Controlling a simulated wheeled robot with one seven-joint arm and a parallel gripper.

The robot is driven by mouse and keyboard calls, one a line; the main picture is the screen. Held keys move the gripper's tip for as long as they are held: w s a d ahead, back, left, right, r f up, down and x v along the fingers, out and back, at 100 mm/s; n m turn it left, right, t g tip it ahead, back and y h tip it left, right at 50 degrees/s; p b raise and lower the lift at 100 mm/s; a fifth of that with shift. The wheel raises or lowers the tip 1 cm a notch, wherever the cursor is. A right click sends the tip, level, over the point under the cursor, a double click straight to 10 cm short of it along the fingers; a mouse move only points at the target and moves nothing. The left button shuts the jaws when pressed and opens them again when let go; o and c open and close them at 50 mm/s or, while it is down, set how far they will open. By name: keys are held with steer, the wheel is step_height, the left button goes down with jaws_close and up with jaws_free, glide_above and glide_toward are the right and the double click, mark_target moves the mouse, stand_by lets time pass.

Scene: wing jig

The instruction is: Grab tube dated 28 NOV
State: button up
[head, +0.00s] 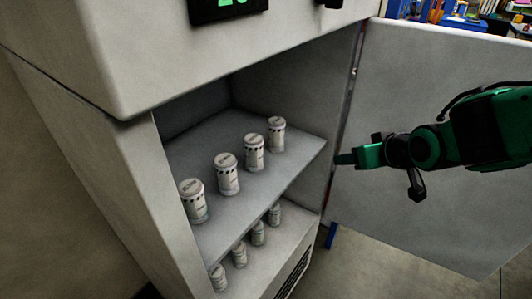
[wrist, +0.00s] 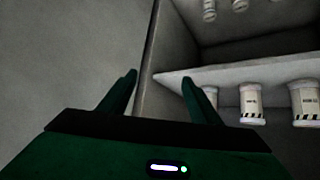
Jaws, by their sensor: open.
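Several white tubes with dark striped bands stand upright in an open cabinet. On the upper shelf (head: 215,145) they run in a row: a front-left tube (head: 193,201), two middle tubes (head: 227,174) (head: 254,152), and a back-right tube (head: 276,134). Smaller-looking tubes (head: 239,255) stand on the lower level. Their printed dates are too small to read. My gripper (head: 345,159) is outside the cabinet, right of the shelf and in front of the door. In the wrist view my gripper (wrist: 160,78) is open and empty; labelled tubes (wrist: 251,103) (wrist: 304,104) are to its right.
The cabinet door (head: 440,215) stands open at the right, behind my arm. The cabinet's side wall (head: 100,150) bounds the shelves at the left. A green-lit display (head: 230,8) is above the opening. Open floor (head: 370,270) shows below the door.

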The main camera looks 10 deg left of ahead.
mark_target(259, 147)
steer(key=s+a+n+y, duration=0.1)
steer(key=a+y, duration=0.1)
steer(key=a, duration=0.5)
steer(key=s+a+r+n+y, duration=0.1)
steer(key=s+a+n+y, duration=0.1)
steer(key=a, duration=0.5)
steer(key=s+a+r+n+y, duration=0.1)
steer(key=s+a+y, duration=0.1)
steer(key=a, duration=0.5)
steer(key=shift+s+a+r, duration=0.15)
steer(key=shift+s+a, duration=0.1)
steer(key=shift+a, duration=0.15)
steer(key=x, duration=0.4)
steer(key=shift+w+a, duration=0.1)
steer(key=shift+x, duration=3.2)
steer(key=shift+w, duration=0.15)
steer(key=c, duration=1.2)
